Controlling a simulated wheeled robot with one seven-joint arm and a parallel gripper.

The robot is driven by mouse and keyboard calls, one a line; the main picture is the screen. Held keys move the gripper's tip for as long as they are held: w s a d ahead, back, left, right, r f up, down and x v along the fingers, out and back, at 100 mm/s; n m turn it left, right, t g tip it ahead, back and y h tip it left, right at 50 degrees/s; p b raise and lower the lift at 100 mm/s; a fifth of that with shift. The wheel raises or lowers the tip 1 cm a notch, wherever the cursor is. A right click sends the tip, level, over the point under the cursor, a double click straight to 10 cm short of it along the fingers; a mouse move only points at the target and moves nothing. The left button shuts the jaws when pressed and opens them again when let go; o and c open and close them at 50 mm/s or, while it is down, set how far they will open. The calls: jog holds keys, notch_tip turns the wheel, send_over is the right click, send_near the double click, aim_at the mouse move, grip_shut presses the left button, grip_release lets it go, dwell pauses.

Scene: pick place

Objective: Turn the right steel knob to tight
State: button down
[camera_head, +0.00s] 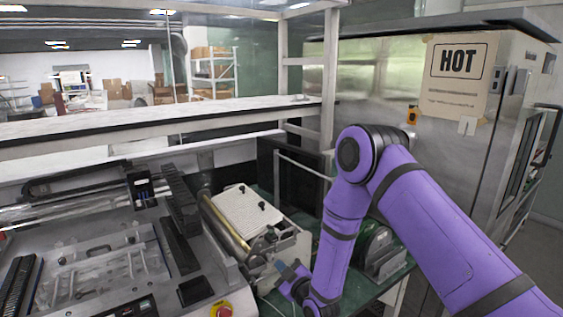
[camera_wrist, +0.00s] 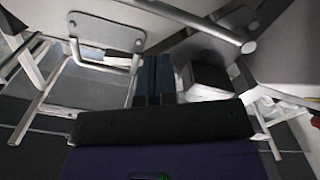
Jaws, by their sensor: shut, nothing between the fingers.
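My gripper (camera_head: 287,270) is at the end of my purple arm, low beside the right front end of a roller unit (camera_head: 252,222). Its blue fingers (camera_wrist: 153,75) are closed together in the wrist view, with nothing between them. Small grey metal fittings (camera_head: 262,247) sit at the roller unit's front end, just left of the gripper; I cannot tell which is the right steel knob or how it is turned. In the wrist view a steel rod with a round end (camera_wrist: 248,47) and a dark block (camera_wrist: 207,76) are right of the fingers.
A flat machine bed (camera_head: 105,265) with a red stop button (camera_head: 223,311) lies to the left. A green motor (camera_head: 378,248) stands behind my arm. A large steel cabinet with a HOT sign (camera_head: 457,70) stands at the right. A metal frame (camera_wrist: 105,35) is left of the fingers.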

jog(key=shift+s+a, duration=0.1)
jog(key=shift+a, duration=0.75)
dwell(0.3)
jog(key=shift+d+f, duration=0.1)
jog(key=shift+f, duration=0.25)
jog(key=shift+w+d+f+v, duration=0.1)
jog(key=shift+v, duration=0.85)
jog(key=shift+w+d+f+v, duration=0.1)
jog(key=shift+v, duration=0.85)
jog(key=shift+d+f+v, duration=0.1)
jog(key=shift+v, duration=0.85)
jog(key=shift+w+a+r, duration=0.25)
jog(key=shift+w+a, duration=0.2)
jog(key=shift+w, duration=0.4)
jog(key=shift+w+a+r, duration=0.25)
jog(key=shift+w+a, duration=0.2)
jog(key=shift+w, duration=0.4)
jog(key=shift+w+a+r, duration=0.25)
jog(key=shift+w+a, duration=0.2)
jog(key=shift+w, duration=0.4)
